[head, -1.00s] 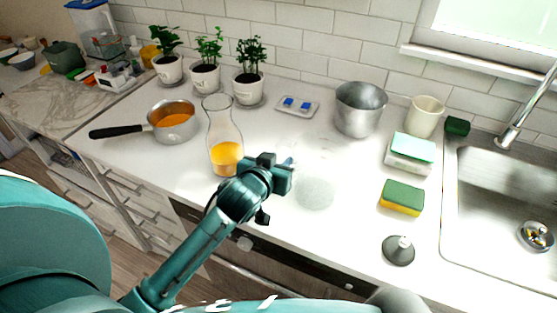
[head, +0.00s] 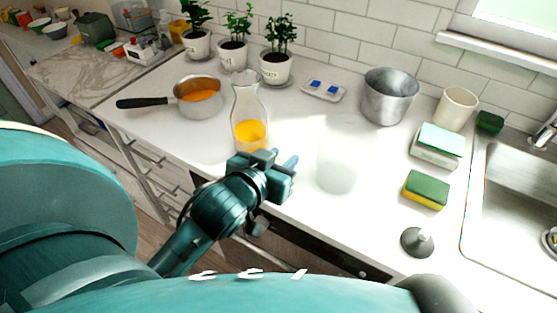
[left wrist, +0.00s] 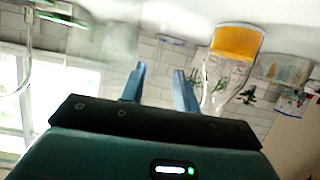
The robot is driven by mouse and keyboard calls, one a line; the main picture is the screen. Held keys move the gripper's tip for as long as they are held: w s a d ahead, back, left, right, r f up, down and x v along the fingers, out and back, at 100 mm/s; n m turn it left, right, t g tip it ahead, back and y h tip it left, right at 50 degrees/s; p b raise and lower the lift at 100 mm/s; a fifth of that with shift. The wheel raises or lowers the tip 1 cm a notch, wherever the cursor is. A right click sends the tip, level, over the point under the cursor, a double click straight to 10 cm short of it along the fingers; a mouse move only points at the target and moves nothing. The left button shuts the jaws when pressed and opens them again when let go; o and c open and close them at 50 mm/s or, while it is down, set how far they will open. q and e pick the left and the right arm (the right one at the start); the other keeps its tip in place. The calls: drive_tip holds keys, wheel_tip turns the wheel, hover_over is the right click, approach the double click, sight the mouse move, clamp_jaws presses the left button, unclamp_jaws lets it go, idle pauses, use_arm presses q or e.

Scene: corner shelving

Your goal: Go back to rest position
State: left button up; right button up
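My left gripper (head: 286,170) is over the front of the white counter (head: 290,225), just in front of and right of the glass carafe. In the left wrist view its two blue fingers (left wrist: 159,75) are apart with nothing seen between them. The carafe (head: 249,118) stands upright with orange juice in its lower part. It also shows upside down in the left wrist view (left wrist: 232,55), right of the fingers. A faint clear glass (head: 337,165) stands right of the gripper, apart from it in the head view. My right gripper is not in view.
A saucepan (head: 198,97) with orange contents is at the left. A metal pot (head: 390,95), cream cup (head: 456,108), sponge (head: 426,190) and dark stopper (head: 417,241) stand at the right, near the sink (head: 510,205). Several potted plants (head: 277,66) line the wall.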

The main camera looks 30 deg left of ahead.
use_arm(q)
drive_tip(key=shift+s+r, duration=0.15)
drive_tip(key=shift+s, duration=0.25)
drive_tip(key=s+f+m+g, duration=0.2)
drive_tip(key=s+f+g, duration=0.8)
drive_tip(key=s+f, duration=0.4)
drive_tip(key=w+d+f+m+t+h, duration=0.1)
drive_tip(key=w+d+f+t+h, duration=0.1)
drive_tip(key=w+d+f+t, duration=0.2)
drive_tip(key=shift+w+d+f+t+h, duration=0.15)
drive_tip(key=shift+d+f+t+h, duration=0.2)
drive_tip(key=shift+f+t, duration=1.4)
drive_tip(key=shift+a+f+g, duration=0.1)
drive_tip(key=shift+f+g, duration=0.55)
